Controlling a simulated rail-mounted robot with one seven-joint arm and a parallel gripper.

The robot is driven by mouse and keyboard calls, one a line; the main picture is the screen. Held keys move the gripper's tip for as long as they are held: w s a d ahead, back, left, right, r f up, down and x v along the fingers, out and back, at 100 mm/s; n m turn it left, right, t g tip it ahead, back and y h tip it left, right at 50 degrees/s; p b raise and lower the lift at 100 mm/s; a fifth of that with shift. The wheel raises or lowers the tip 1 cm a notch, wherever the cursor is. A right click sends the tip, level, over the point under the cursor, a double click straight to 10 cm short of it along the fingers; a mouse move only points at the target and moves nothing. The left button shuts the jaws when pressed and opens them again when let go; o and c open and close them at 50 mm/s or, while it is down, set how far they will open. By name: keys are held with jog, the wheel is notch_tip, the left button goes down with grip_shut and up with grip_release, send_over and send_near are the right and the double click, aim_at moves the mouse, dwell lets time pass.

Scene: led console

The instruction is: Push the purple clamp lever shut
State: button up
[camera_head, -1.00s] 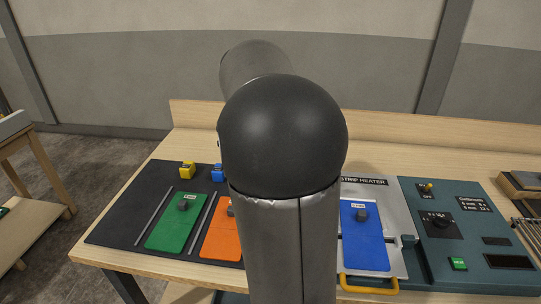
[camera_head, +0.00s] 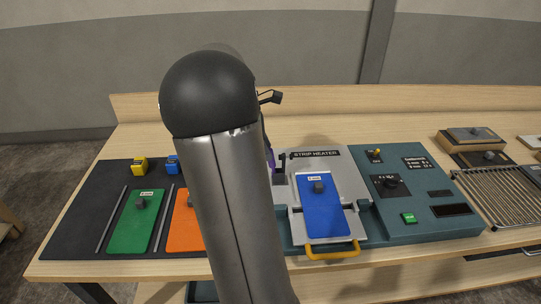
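A small purple part (camera_head: 271,158), which looks like the clamp lever, shows just right of my arm, at the left edge of the strip heater (camera_head: 351,180). My arm covers most of it, so I cannot tell its angle. A small dark piece (camera_head: 269,97) sticks out right of my arm's black joint and looks like part of my gripper. It appears above and behind the purple part. The rest of the gripper is hidden behind the arm, so its opening does not show.
A blue plate (camera_head: 323,215) lies on the heater, with a yellow handle (camera_head: 332,250) in front. The teal control panel (camera_head: 432,230) stands to the right, then a wire rack (camera_head: 500,198). Green (camera_head: 133,228) and orange (camera_head: 186,232) plates lie on the dark mat (camera_head: 75,229) at left.

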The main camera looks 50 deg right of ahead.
jog(key=shift+x, duration=2.1)
grip_shut()
